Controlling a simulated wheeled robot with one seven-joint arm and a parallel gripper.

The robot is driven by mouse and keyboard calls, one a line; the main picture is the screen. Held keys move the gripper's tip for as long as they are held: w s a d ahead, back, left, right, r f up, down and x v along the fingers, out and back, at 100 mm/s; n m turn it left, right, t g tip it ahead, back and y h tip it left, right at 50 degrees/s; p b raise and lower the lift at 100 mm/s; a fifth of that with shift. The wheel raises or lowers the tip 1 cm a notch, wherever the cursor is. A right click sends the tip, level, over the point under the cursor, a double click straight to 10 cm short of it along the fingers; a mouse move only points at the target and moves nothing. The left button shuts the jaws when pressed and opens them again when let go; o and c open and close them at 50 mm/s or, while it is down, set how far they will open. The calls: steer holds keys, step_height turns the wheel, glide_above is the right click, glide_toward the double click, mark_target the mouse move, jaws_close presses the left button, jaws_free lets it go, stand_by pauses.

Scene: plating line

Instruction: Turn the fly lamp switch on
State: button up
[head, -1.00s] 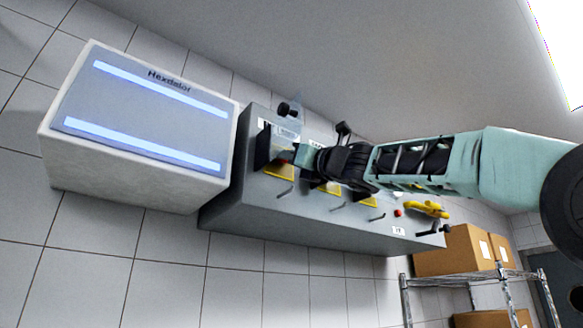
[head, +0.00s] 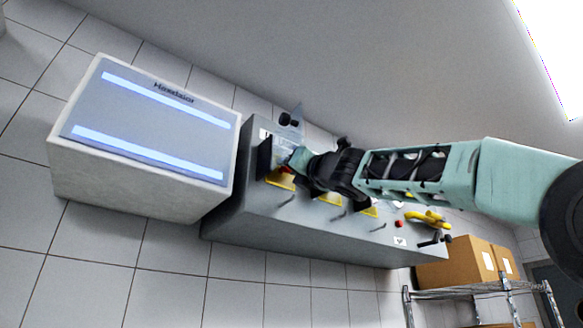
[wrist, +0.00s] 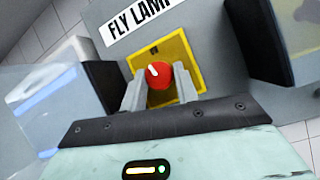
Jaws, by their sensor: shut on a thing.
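The fly lamp switch is a red knob (wrist: 158,74) with a white mark pointing to the upper left. It sits on a yellow plate (wrist: 178,48) below a label (wrist: 140,20) reading "FLY LAMP" in the wrist view. My gripper (wrist: 160,84) is shut on the knob, one finger on each side. In the head view my gripper (head: 297,158) reaches from the right to the left end of the grey switch box (head: 235,215). The knob is mostly hidden there by the gripper.
A white unit with two glowing blue strips (head: 150,125) adjoins the box on the left. Dark and clear flaps stand beside the switch. More yellow plates, levers and a yellow handle (head: 425,218) line the box to the right. Cartons (head: 462,262) stand on a wire shelf at lower right.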

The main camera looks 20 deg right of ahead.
steer(key=o, duration=1)
steer(key=b+v, duration=1)
steer(key=v, duration=0.7)
steer(key=shift+s+d, duration=0.15)
steer(key=shift+s, duration=0.05)
